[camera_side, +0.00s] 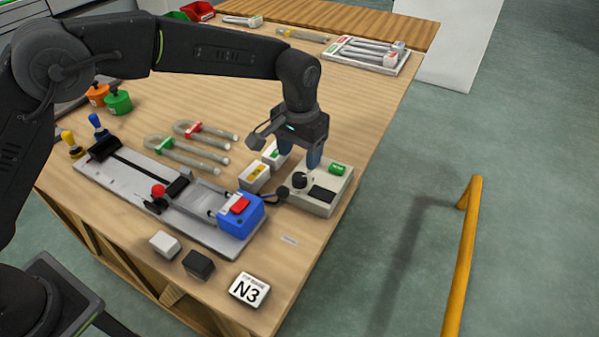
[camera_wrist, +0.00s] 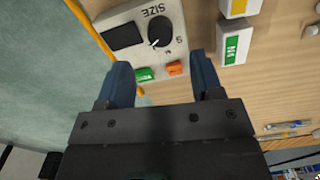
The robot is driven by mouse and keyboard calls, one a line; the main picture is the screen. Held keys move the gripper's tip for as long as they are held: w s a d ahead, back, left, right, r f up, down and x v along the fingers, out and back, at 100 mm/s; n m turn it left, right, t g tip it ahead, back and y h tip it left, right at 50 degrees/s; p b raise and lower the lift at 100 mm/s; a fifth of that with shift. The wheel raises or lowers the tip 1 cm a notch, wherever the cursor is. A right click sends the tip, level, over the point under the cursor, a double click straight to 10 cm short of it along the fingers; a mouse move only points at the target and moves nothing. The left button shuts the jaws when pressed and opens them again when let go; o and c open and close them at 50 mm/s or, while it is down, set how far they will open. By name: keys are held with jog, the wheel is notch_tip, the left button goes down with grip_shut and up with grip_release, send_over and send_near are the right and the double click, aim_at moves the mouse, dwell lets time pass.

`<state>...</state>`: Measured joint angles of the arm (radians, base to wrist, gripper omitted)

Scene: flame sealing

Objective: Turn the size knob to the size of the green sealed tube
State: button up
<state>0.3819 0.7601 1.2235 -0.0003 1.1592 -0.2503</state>
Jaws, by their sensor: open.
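The size knob (camera_side: 299,180) is a round black dial on a pale control box (camera_side: 318,207). In the wrist view the knob (camera_wrist: 160,32) has a white pointer mark, with "SIZE" printed upside down above it and a numeral at its right. My gripper (camera_side: 299,162) is open, its blue fingers pointing down over the box near the knob. In the wrist view my gripper (camera_wrist: 163,80) has empty space between its fingers and the knob lies beyond the fingertips. A bent clear tube with a green clip (camera_side: 166,143) lies on the table; its size is unreadable.
A similar tube carries a red clip (camera_side: 192,130). A blue-ended sealing rig (camera_side: 240,212) stands left of the box. Green (camera_wrist: 145,74) and orange (camera_wrist: 175,68) buttons sit beside the knob. Small white blocks (camera_side: 255,177) stand close by. A tray of tubes (camera_side: 365,53) lies behind.

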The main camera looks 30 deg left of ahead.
aim_at(299, 176)
notch_tip(299, 176, down, 6)
jog(key=shift+f, duration=0.15)
dwell(0.3)
jog(key=c, duration=0.9)
